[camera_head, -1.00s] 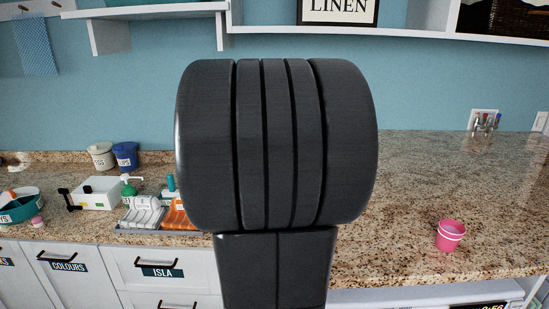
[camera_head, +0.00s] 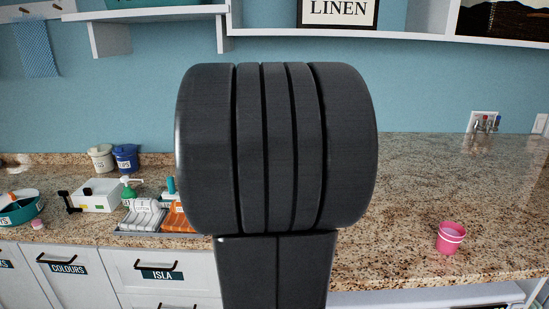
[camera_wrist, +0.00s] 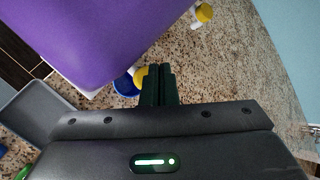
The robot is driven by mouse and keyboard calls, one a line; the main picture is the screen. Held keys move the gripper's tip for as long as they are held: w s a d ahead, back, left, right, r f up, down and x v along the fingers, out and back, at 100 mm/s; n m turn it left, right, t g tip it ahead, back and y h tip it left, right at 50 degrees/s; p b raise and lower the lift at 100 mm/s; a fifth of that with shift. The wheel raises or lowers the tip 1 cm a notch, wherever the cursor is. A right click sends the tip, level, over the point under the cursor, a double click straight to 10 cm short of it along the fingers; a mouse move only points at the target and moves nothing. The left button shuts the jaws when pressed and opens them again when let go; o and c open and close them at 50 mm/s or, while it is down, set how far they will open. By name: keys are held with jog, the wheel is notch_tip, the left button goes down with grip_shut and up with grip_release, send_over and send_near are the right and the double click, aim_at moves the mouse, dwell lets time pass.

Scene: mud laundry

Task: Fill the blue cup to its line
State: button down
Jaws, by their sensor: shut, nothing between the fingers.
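My gripper (camera_wrist: 158,86) is shut and empty, its dark fingers over the speckled counter in the wrist view. A blue round-rimmed thing (camera_wrist: 124,86) shows just left of the fingertips, with a yellow thing (camera_wrist: 141,75) at its right edge. I cannot tell whether it is the blue cup, nor see any fill line. In the head view my own arm blocks the middle and hides the gripper. A labelled blue canister (camera_head: 125,158) stands at the back left of the counter. A pink cup (camera_head: 450,239) stands upright on the right.
A large purple thing (camera_wrist: 85,35) fills the upper left of the wrist view, near a grey tray (camera_wrist: 38,112). A yellow-and-white bottle (camera_wrist: 203,14) lies beyond. The counter (camera_head: 425,185) around the pink cup is mostly clear.

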jog(key=shift+f, duration=0.15)
dwell(0.7)
jog(key=shift+f, duration=0.25)
jog(key=shift+f+b, duration=0.55)
dwell(1.4)
dwell(4.0)
jog(key=shift+r+p, duration=0.9)
jog(key=shift+r, duration=0.05)
